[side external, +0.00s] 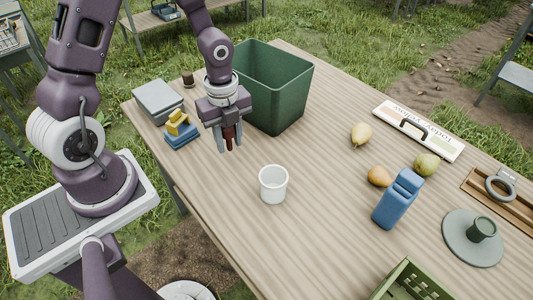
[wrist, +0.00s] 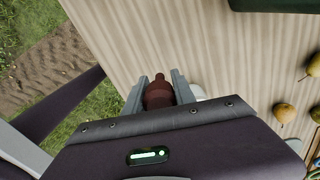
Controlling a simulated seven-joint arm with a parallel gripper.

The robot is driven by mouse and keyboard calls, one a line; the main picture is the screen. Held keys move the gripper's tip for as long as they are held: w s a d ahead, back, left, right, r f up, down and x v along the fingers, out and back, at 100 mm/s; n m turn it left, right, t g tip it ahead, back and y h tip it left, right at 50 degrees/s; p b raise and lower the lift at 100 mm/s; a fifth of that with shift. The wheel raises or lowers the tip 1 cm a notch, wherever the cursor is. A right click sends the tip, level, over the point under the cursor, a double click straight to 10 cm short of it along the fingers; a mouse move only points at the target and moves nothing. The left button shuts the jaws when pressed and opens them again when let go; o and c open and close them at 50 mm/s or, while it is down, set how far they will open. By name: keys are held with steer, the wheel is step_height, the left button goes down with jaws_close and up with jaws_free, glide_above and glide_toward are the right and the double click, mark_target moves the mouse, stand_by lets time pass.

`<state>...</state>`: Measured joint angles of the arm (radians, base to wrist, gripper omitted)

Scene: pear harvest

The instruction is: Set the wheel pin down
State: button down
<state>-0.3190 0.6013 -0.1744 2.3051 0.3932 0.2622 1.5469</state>
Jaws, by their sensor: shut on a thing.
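The wheel pin, a reddish-brown rounded piece with a narrower tip, is between my gripper's fingers in the side external view (side external: 229,132) and in the wrist view (wrist: 159,94). My gripper (side external: 230,144) is shut on it and points down over the wooden table (side external: 320,215), left of the white cup. Both grey fingers flank the pin; part of it is hidden by them and by the gripper body. In the side view it looks roughly upright. I cannot tell whether its lower end touches the table.
A green bin (side external: 290,98) stands close behind my gripper. A white cup (side external: 273,190) is at front right. A blue block with a yellow piece (side external: 180,130), a grey box (side external: 157,100) and a small brown piece (side external: 188,79) are left.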

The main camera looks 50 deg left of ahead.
steer(key=w+d, duration=0.3)
steer(key=w, duration=0.8)
steer(key=m, duration=0.1)
glide_above(310, 159)
step_height(310, 159, down, 10)
steer(key=shift+r, duration=0.15)
steer(key=c, duration=1)
jaws_free()
steer(key=shift+c, duration=0.2)
